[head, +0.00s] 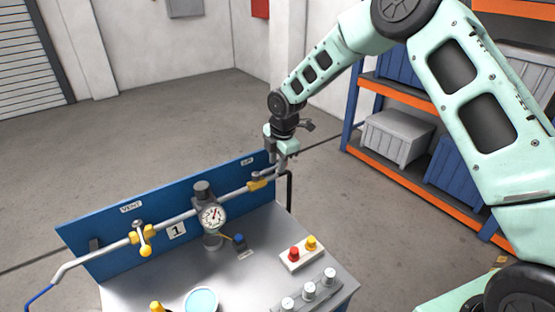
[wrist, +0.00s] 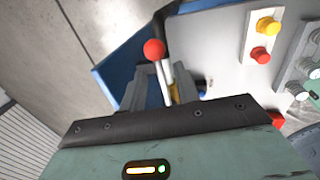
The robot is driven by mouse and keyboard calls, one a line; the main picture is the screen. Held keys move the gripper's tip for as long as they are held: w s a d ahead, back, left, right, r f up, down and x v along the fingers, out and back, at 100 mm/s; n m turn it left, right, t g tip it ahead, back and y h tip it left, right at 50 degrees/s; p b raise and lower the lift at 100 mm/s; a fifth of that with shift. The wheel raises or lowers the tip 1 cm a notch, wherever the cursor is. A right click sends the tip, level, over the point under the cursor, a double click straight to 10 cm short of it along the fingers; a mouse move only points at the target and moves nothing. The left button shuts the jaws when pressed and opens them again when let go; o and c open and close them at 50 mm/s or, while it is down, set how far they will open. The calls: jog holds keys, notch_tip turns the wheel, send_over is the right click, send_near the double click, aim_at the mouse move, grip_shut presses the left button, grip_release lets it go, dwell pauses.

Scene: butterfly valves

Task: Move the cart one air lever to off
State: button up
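Cart one, marked by a "1" plate (head: 176,230), has a blue back panel (head: 105,222) and a pipe. The yellow air valve (head: 258,184) is on the pipe's right part, below the right-hand label (head: 247,162). My gripper (head: 281,160) is just right of and above this valve, at the pipe's right end. In the wrist view, a pale lever with a red ball knob (wrist: 154,49) stands up at my gripper's fingers (wrist: 162,92). The fingers look apart, with the lever between or close to them; contact cannot be told. My gripper hides the knob in the head view.
The vent valve (head: 142,238) with a yellow knob is at the left of the pipe. A gauge (head: 212,217) stands mid-pipe. The cart top holds a button box (head: 302,253) and several white knobs. A shelf (head: 405,95) is behind right; open floor lies behind the cart.

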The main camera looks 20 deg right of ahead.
grip_shut()
jog(key=s+a+m+h+b, duration=0.1)
jog(key=s+m+b, duration=0.3)
jog(key=m, duration=0.5)
jog(key=s+a+m+g+h+b, duration=0.1)
jog(key=s+a+m+b, duration=0.3)
jog(key=m, duration=0.5)
jog(key=shift+s+a+h, duration=0.2)
jog(key=shift+s+h, duration=0.1)
jog(key=shift+s, duration=0.05)
jog(key=shift+a, duration=0.1)
dwell(0.4)
